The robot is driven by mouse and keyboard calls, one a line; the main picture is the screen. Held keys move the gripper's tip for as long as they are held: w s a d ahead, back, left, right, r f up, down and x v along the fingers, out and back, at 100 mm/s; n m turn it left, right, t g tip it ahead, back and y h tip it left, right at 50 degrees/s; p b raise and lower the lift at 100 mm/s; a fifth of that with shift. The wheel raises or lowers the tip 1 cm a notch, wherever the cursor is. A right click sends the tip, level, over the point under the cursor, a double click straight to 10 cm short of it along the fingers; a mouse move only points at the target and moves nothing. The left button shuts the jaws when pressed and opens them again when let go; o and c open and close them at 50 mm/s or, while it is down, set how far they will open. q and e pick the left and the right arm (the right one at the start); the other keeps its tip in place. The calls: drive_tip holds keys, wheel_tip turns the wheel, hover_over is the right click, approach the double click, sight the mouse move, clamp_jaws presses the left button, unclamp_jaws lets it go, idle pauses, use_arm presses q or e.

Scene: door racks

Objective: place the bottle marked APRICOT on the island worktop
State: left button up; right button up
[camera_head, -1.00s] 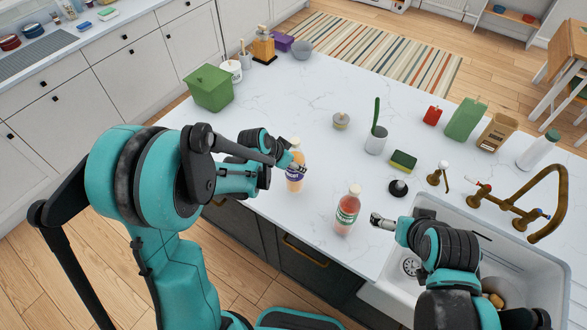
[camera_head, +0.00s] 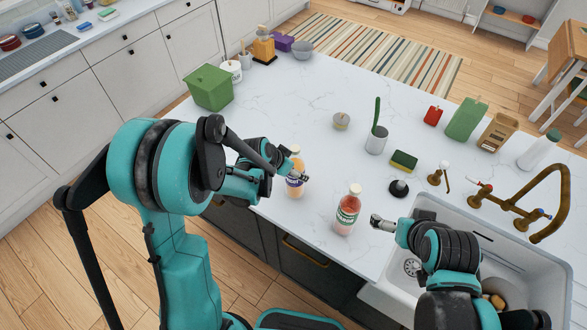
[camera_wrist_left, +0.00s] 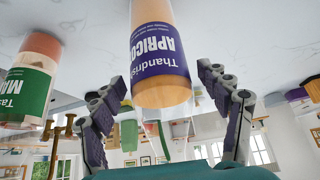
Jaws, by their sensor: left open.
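The bottle marked APRICOT (camera_head: 295,188), orange with a purple label, stands upright near the front edge of the island worktop (camera_head: 300,110).
A pinkish bottle with a green label (camera_head: 346,214) stands to the right, near the front edge. The sink (camera_head: 520,262) and brass tap (camera_head: 548,205) lie further right. A sponge (camera_head: 403,161) and brush pot (camera_head: 376,142) stand behind.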

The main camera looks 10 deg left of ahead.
use_arm(q)
drive_tip(key=shift+r, duration=0.1)
drive_tip(key=p+v, duration=0.2)
drive_tip(key=v, duration=1.1)
drive_tip(key=s+a+r+n+y, duration=0.1)
drive_tip(key=s+r+n, duration=0.2)
drive_tip(key=s, duration=0.4)
drive_tip(key=s+a+r+n+t+y, duration=0.1)
drive_tip(key=s+r+n+y, duration=0.1)
drive_tip(key=s, duration=0.6)
drive_tip(key=shift+a+r+n+t, duration=0.2)
drive_tip(key=shift+r+n+t, duration=0.1)
drive_tip(key=shift+r+n, duration=0.4)
drive_tip(key=shift+s+f, duration=0.1)
drive_tip(key=shift+f, duration=0.05)
